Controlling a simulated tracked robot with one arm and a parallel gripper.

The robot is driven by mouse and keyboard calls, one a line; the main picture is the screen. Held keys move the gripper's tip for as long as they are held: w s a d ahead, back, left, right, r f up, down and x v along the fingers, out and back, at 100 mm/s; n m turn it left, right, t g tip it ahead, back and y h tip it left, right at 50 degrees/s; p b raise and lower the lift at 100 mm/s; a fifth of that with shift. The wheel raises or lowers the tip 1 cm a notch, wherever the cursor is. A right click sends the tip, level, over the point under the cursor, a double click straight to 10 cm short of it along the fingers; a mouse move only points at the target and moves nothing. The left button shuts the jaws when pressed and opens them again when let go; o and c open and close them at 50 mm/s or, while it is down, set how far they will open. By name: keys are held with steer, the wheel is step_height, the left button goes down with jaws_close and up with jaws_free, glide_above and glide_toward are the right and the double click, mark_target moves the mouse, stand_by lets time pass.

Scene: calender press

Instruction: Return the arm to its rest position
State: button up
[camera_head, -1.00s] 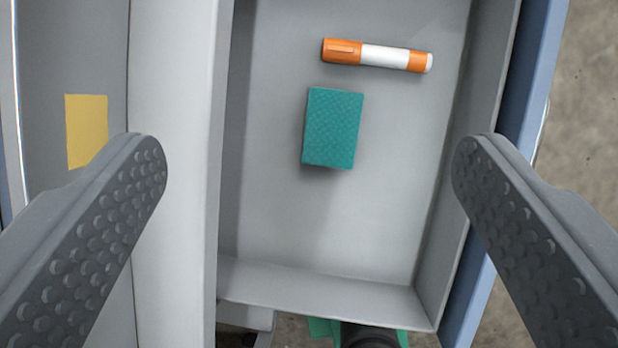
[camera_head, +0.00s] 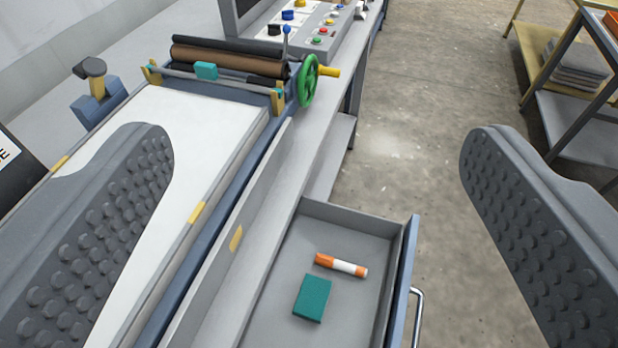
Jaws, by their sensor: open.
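My gripper (camera_head: 318,190) is open and empty. Its two dark grey, studded fingers stand wide apart at the left and right of the view. It is above the machine and the open drawer, and touches neither as far as I can see. The open grey drawer (camera_head: 352,216) lies below and between the fingers. In it are a teal block (camera_head: 311,298) and an orange and white marker (camera_head: 341,265), lying apart from each other.
The calender press has a white bed (camera_head: 205,125), dark and brown rollers (camera_head: 228,60) and a green handwheel (camera_head: 308,80). A control panel (camera_head: 310,22) with coloured knobs is behind. A shelf rack (camera_head: 580,125) stands at the right. Bare concrete floor lies between.

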steer(key=shift+r, duration=0.1)
step_height(320, 180, up, 8)
steer(key=p, duration=0.8)
steer(key=shift+c, duration=0.3)
